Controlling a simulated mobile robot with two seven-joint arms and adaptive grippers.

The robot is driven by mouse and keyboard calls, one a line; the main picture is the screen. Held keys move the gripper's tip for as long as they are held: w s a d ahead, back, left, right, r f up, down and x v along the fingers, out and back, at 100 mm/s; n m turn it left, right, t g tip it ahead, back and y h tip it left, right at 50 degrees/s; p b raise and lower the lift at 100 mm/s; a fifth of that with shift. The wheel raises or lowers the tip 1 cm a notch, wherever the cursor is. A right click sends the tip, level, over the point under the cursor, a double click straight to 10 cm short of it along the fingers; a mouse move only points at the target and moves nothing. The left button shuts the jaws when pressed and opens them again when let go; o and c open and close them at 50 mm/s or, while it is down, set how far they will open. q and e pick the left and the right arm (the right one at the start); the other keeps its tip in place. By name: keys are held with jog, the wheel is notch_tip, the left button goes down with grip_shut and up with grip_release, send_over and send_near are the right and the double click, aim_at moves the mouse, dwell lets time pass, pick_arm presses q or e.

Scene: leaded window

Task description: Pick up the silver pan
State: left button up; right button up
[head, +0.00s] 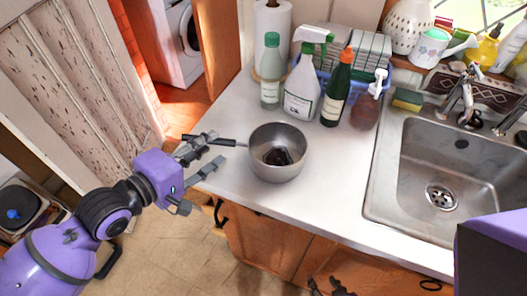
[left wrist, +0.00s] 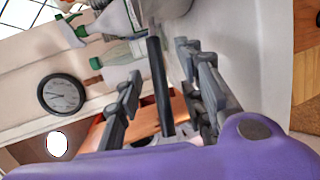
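The silver pan (head: 287,168) stands upright on the white counter near its left front edge, with a dark lump (head: 277,156) inside. Its black handle (head: 228,142) points left past the counter edge. My left gripper (head: 208,157) is open at the handle, one finger on each side. In the left wrist view the handle (left wrist: 160,85) runs between the open fingers (left wrist: 165,92), with gaps visible. Of my right gripper (head: 329,286), only two dark fingertips seem to show, apart, at the bottom edge of the head view.
Bottles, including a spray bottle (head: 301,88) and a dark green bottle (head: 337,92), stand behind the pan by a dish rack (head: 358,48). The sink (head: 408,160) is to the right. The counter (head: 335,185) between is clear.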

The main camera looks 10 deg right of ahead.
aim_at(214, 142)
pick_arm(q)
jog(key=x, duration=0.3)
jog(key=shift+w+d, duration=0.15)
jog(key=shift+w, duration=0.15)
jog(key=c, duration=0.9)
jog(key=shift+r, duration=0.1)
grip_shut()
jog(key=shift+r, duration=0.1)
